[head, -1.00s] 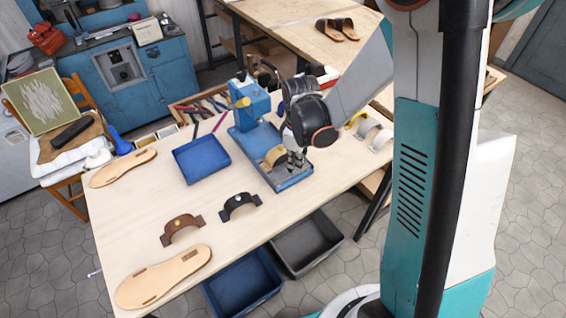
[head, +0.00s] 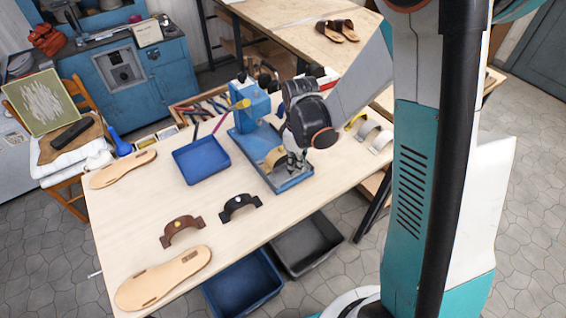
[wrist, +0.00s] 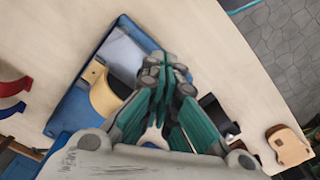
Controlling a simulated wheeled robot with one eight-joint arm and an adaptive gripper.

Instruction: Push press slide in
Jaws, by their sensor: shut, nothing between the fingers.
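The blue press (head: 252,106) stands on the light wooden table, with a long blue base (head: 293,181) reaching toward the front right. A curved tan strap piece (head: 276,157) sits on the base in front of the press column. In the wrist view, the tan piece (wrist: 103,97) is beside a grey plate (wrist: 127,58) inside the blue frame (wrist: 79,91). My gripper (head: 296,163) is shut and empty, low over the base's front part, right of the tan piece. Its teal fingers (wrist: 164,78) hide part of the plate. I cannot tell whether they touch it.
A blue tray (head: 201,160) lies left of the press. A black strap (head: 240,206), a brown strap (head: 182,230) and a tan sole (head: 163,279) lie toward the front left. Light straps (head: 367,131) lie to the right. Tools (head: 203,107) fill a tray behind.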

